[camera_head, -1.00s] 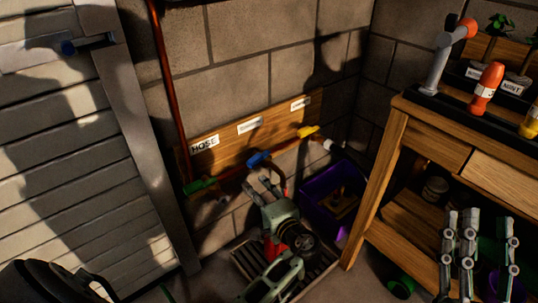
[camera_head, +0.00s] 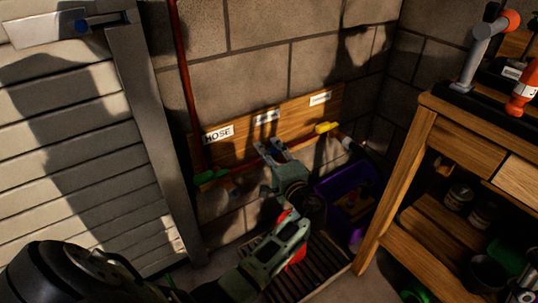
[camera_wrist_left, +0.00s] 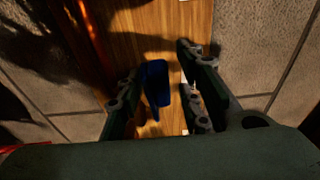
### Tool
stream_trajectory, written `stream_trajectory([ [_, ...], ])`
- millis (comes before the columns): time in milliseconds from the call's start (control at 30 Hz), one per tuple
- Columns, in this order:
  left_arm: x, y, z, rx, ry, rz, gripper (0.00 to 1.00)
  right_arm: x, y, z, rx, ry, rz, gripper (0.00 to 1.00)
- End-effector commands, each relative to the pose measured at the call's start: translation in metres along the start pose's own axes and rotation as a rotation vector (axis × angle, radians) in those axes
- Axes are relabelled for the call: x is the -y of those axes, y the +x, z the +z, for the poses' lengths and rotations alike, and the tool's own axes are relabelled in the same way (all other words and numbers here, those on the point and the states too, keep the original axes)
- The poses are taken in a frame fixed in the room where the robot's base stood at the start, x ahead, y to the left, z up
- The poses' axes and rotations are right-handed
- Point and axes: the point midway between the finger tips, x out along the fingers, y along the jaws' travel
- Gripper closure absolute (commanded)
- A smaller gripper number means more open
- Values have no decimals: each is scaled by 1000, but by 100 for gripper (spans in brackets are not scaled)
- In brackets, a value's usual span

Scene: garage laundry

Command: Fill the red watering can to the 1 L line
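The red watering can (camera_head: 297,256) stands on the floor grate, mostly hidden behind my left arm; its water level and 1 L line cannot be seen. My left gripper (camera_head: 271,151) is raised at the pipe on the wall, over the blue valve handle. In the left wrist view the blue handle (camera_wrist_left: 157,83) sits between the two open fingers, with a visible gap to the right finger. My right gripper (camera_head: 526,288) shows only as a small piece at the lower right edge.
A green valve (camera_head: 211,177) and a yellow valve (camera_head: 326,127) flank the blue one on a labelled wooden board (camera_head: 245,135). A wooden workbench (camera_head: 398,185) fills the right side.

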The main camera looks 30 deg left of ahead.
Motion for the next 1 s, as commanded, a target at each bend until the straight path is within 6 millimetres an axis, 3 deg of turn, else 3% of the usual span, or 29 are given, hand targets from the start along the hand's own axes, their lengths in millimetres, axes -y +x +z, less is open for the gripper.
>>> stream_trajectory([
  [200,0,0,0,0,0,0,66,0,0,0,-2,0,0,60],
  [600,1,0,0,0,-1,-1,100,0,0,0,-1,0,0,60],
  [1000,4,1,0,-2,-3,-5,100,0,1,0,1,-1,0,60],
])
